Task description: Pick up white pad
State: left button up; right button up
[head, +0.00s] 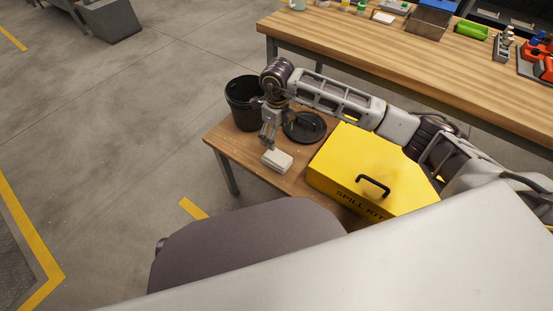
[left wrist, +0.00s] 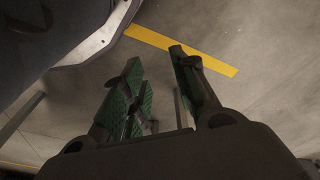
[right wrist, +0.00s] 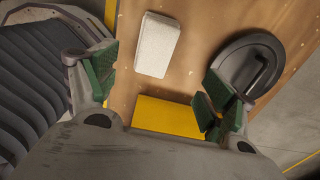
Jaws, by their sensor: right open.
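The white pad (head: 277,160) is a small pale block lying flat on the small wooden table (head: 231,143). It also shows in the right wrist view (right wrist: 158,45), beyond and between the spread fingers. My right gripper (head: 268,142) points down just behind the pad in the head view, and in the right wrist view (right wrist: 158,88) its fingers are wide apart with nothing between them. My left gripper (left wrist: 162,80) shows only in its wrist view, over bare floor. Its fingers are apart and empty.
A yellow spill kit box (head: 368,168) with a black handle stands right of the pad. A black round lid (head: 304,127) lies behind the pad. A black bucket (head: 242,103) stands at the table's back left. A long workbench (head: 400,55) with several items stands behind.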

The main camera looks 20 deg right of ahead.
jog(key=b, duration=0.1)
send_over(277, 155)
notch_tip(277, 155, down, 6)
jog(key=shift+f, duration=0.25)
jog(key=shift+w+f, duration=0.1)
jog(key=shift+f, duration=0.7)
pick_arm(q)
jog(key=shift+w+d+r, duration=0.15)
jog(key=shift+r, duration=0.35)
jog(key=shift+w+d+r, duration=0.1)
jog(key=shift+w+r, duration=0.05)
jog(key=shift+r, duration=0.3)
jog(key=shift+f, duration=0.1)
jog(key=shift+s, duration=0.1)
pick_arm(e)
jog(key=shift+f, duration=0.1)
